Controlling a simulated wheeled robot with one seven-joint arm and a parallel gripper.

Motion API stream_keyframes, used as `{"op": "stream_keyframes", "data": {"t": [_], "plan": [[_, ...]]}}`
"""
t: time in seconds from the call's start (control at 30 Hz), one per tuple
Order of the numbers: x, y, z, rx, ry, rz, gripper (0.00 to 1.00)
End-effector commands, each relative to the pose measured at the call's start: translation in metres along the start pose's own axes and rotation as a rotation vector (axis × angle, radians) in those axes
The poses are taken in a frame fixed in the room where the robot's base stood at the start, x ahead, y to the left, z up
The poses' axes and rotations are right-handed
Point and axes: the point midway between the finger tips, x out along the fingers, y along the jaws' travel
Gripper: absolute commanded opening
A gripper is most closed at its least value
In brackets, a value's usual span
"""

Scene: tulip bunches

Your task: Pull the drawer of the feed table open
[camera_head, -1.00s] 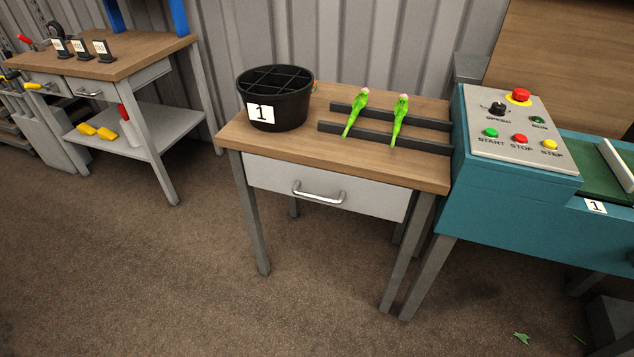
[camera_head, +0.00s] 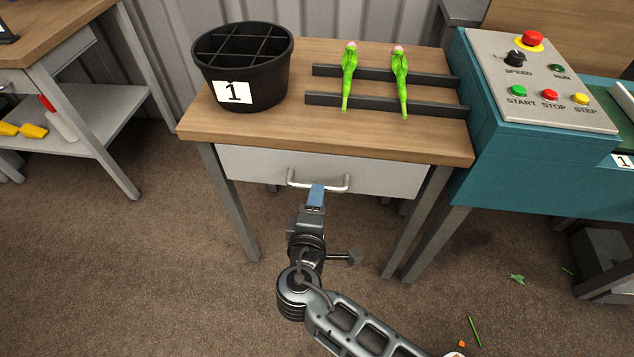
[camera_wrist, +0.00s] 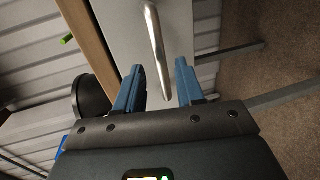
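The feed table (camera_head: 310,143) has a wooden top and a pale grey drawer (camera_head: 250,166) under it, shut flush in its frame. A curved metal handle (camera_head: 334,189) is on the drawer front. My gripper (camera_head: 316,190) is at the handle's middle, its blue fingers overlapping the bar in the head view. In the wrist view my gripper (camera_wrist: 158,78) is open, with a clear gap between the fingers. The handle (camera_wrist: 154,40) runs lengthwise there, its near end lying in line with the gap. I see no grip on it.
On the tabletop stand a black divided bucket (camera_head: 242,75) marked 1 and two green tulip bunches (camera_head: 348,75) across dark rails (camera_head: 390,105). A teal machine (camera_head: 530,160) with buttons adjoins on the right. A workbench (camera_head: 65,40) stands left. Floor before the drawer is otherwise clear.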

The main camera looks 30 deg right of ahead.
Motion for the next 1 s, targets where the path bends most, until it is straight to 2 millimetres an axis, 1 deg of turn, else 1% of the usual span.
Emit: {"op": "stream_keyframes", "data": {"t": [0.03,0.1,0.3,0.43,0.7,1.0], "plan": [[0.009,0.000,0.000,0.001,-0.002,0.000,0.38],[0.020,0.000,0.000,0.001,-0.002,0.000,0.38],[0.043,0.000,0.000,0.001,0.000,-0.001,0.38],[0.049,-0.001,0.000,0.001,0.001,-0.002,0.38],[0.050,0.000,0.000,0.002,0.001,-0.002,0.37],[0.050,-0.001,0.000,0.001,0.001,-0.002,0.08]]}}
